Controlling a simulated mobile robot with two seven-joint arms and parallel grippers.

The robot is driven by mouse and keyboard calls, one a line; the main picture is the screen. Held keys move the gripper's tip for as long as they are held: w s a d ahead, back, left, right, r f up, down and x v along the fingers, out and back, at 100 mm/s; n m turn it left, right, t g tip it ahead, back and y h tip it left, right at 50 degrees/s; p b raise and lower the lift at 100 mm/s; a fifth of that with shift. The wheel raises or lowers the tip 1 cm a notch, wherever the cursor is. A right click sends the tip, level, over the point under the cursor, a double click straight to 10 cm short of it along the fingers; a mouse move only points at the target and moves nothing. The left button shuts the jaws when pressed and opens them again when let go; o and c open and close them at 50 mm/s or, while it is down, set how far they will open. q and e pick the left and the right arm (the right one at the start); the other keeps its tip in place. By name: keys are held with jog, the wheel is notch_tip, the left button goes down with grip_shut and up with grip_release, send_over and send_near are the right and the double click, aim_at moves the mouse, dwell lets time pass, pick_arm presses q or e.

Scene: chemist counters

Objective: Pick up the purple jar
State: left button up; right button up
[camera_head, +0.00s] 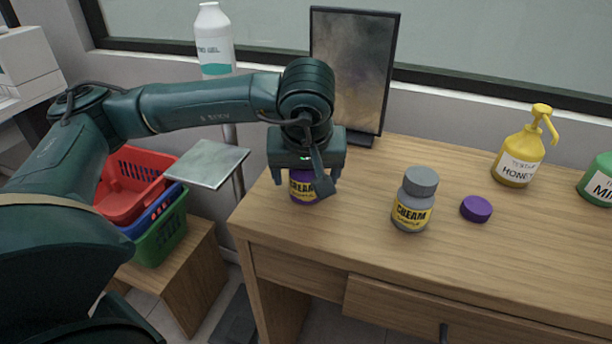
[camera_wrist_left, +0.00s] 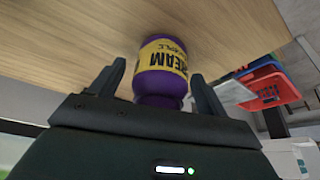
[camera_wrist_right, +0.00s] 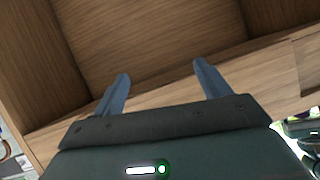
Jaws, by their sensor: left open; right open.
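The purple jar (camera_head: 304,194) stands on the wooden counter near its left end, with a yellow label reading CREAM. My left gripper (camera_head: 305,178) is directly above and around it and hides its upper part. In the left wrist view the purple jar (camera_wrist_left: 162,72) lies between the two open fingers (camera_wrist_left: 162,85), with a visible gap on each side. My right gripper (camera_wrist_right: 160,80) is open and empty, facing bare wooden furniture panels. It is not seen in the head view.
A grey cream jar (camera_head: 412,206) and a loose purple lid (camera_head: 476,208) stand to the right. A yellow honey pump bottle (camera_head: 521,150) and a green container (camera_head: 600,181) are further right. A dark framed panel (camera_head: 353,65) stands behind. Stacked baskets (camera_head: 160,233) sit at lower left.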

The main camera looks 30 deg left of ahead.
pick_arm(q)
jog(key=shift+c, duration=0.4)
jog(key=c, duration=1)
jog(key=shift+c, duration=0.2)
jog(key=shift+r, duration=0.15)
